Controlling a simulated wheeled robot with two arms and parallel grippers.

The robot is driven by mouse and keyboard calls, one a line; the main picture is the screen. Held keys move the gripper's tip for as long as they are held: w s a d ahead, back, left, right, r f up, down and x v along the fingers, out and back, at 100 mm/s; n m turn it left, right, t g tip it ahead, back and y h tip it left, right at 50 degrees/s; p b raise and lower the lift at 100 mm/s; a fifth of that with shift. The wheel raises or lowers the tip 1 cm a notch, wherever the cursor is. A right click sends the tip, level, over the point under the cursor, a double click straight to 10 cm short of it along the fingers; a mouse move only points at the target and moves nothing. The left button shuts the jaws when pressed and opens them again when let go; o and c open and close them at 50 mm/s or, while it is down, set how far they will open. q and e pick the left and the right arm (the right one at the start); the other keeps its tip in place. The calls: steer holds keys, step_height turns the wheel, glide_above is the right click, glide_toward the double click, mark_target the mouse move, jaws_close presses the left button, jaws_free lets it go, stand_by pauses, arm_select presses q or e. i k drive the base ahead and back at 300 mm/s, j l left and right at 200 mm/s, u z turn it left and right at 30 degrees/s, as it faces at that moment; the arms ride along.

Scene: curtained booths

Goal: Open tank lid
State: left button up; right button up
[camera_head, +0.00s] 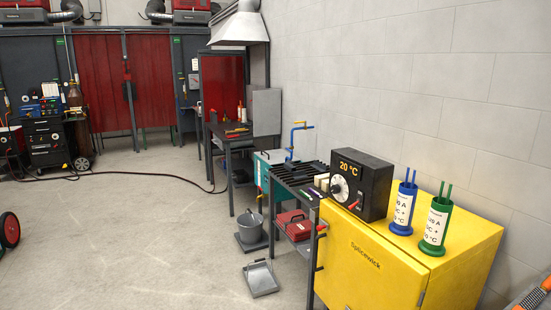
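A teal tank (262,174) stands against the right wall, between a dark workbench and a ribbed dark rack table. Neither of my grippers shows in the head view.
A yellow cabinet (370,265) stands at the right front, bearing a black temperature box (372,180) and blue (403,212) and green (436,228) rod canisters. Open floor (150,230) extends left.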

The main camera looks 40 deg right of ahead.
mark_target(273, 157)
steer(key=i+z, duration=0.25)
steer(key=i, duration=0.4)
steer(key=i+j+z, duration=0.15)
steer(key=i, duration=4.65)
steer(key=i+z, duration=0.45)
steer(key=i, duration=0.15)
steer(key=i+j+z, duration=0.2)
steer(key=i+z, duration=0.25)
steer(key=i+l+z, duration=0.2)
steer(key=i+z, duration=0.15)
steer(key=z, duration=0.15)
steer(key=i+z, duration=0.5)
steer(key=i+j+z, duration=0.1)
steer(key=i+z, duration=0.15)
steer(key=z, duration=0.25)
